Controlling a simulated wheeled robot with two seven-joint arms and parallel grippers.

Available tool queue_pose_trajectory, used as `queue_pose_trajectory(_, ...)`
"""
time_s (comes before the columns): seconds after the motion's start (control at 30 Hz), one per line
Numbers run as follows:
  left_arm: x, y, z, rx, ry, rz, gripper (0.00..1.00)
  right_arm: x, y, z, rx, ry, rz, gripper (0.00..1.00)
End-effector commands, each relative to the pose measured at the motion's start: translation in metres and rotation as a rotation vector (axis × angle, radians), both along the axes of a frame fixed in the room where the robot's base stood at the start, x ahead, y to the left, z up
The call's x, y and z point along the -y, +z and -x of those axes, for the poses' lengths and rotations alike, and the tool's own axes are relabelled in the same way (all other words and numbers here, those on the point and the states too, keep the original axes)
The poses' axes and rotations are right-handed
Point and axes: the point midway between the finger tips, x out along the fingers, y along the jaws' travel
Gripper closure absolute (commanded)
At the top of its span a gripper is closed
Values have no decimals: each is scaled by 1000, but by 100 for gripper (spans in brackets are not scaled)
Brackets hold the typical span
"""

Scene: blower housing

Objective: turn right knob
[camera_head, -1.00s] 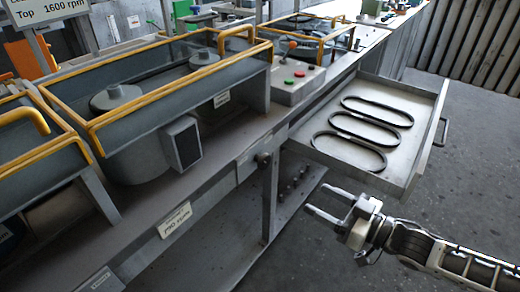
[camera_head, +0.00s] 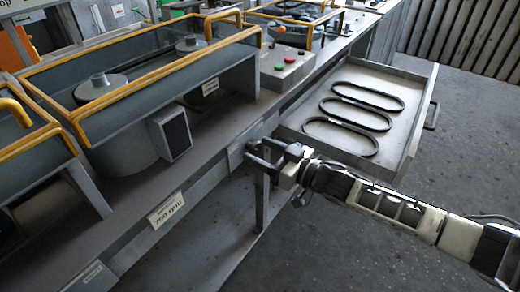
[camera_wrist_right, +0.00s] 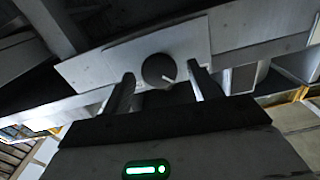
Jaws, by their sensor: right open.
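The right knob (camera_wrist_right: 158,70) is a dark round knob with a pale pointer line on a light grey plate, seen in the right wrist view. The pointer slants down to the right. In the head view the knob is largely hidden behind my right gripper (camera_head: 258,151), at the front rail of the bench. My right gripper is open, and in the wrist view its two fingers (camera_wrist_right: 160,86) stand on either side of the knob's lower part. I cannot tell whether they touch it. My left gripper is not in view.
An open drawer (camera_head: 402,143) with three black belts stands just right of my right gripper. A control box (camera_head: 287,68) with red and green buttons sits on the bench above. Yellow-railed guards (camera_head: 150,70) cover the pulleys. A label reading 750 rpm (camera_head: 167,209) is on the rail.

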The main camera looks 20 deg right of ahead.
Motion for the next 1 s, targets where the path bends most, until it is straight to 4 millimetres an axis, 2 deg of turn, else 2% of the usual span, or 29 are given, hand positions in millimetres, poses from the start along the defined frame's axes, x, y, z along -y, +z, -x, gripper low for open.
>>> queue_pose_trajectory(0.1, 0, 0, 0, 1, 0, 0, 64, -5, 0, -7, 1, 0, 0, 40)
queue_pose_trajectory(0.4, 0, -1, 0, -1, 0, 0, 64, -7, 0, -9, 0, 0, 1, 40)
queue_pose_trajectory(0.43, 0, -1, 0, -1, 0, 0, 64, -7, 0, -9, 0, 0, 1, 42)
queue_pose_trajectory(0.5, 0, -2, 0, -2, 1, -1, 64, -7, 0, -8, 0, 0, 1, 62)
queue_pose_trajectory(0.6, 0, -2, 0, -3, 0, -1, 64, -7, 0, -8, 1, 0, 1, 84)
queue_pose_trajectory(1.0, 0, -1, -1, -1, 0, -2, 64, -7, 0, -8, 37, 0, 46, 84)
